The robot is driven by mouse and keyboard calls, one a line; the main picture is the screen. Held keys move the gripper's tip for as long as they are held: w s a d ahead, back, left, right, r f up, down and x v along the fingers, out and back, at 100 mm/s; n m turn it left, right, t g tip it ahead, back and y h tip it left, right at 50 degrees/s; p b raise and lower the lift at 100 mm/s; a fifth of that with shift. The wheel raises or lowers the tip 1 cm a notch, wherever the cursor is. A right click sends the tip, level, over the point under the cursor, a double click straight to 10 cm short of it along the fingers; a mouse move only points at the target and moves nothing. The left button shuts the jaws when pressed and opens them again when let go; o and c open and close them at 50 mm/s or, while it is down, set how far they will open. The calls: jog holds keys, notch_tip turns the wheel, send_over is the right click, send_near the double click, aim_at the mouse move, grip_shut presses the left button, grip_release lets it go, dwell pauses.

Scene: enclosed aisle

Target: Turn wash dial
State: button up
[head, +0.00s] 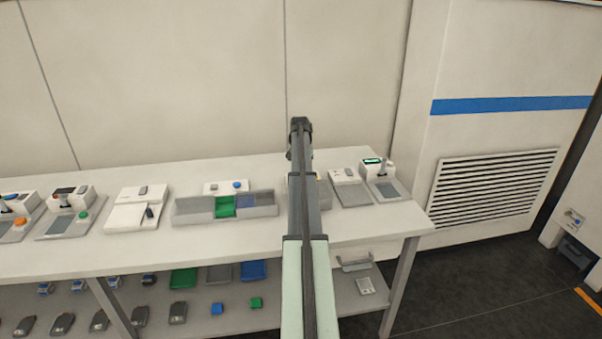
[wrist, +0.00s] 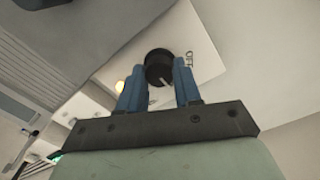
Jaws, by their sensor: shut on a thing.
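The wash dial (wrist: 158,62) is a round black knob with a white pointer mark, on a white panel (wrist: 205,52) in the wrist view. Dark lettering sits on the panel just right of the dial. My gripper (wrist: 158,75) has blue fingers, one on each side of the dial, and is shut on it. The white pointer mark faces down toward my gripper's body. In the head view my arm reaches away over the bench, and it hides the dial and the fingertips.
A white bench (head: 120,246) carries several small devices and a grey tray (head: 262,205) with green and blue parts. A shelf below holds more items. A vented wall panel (head: 490,188) stands at the right. In the wrist view a small yellowish light (wrist: 120,87) shows left of the dial.

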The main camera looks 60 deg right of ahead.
jog(key=o, duration=1)
jog(key=shift+o, duration=0.2)
jog(key=shift+r, duration=0.15)
notch_tip(320, 180, up, 14)
jog(key=shift+w+f, duration=0.15)
jog(key=shift+f, duration=0.05)
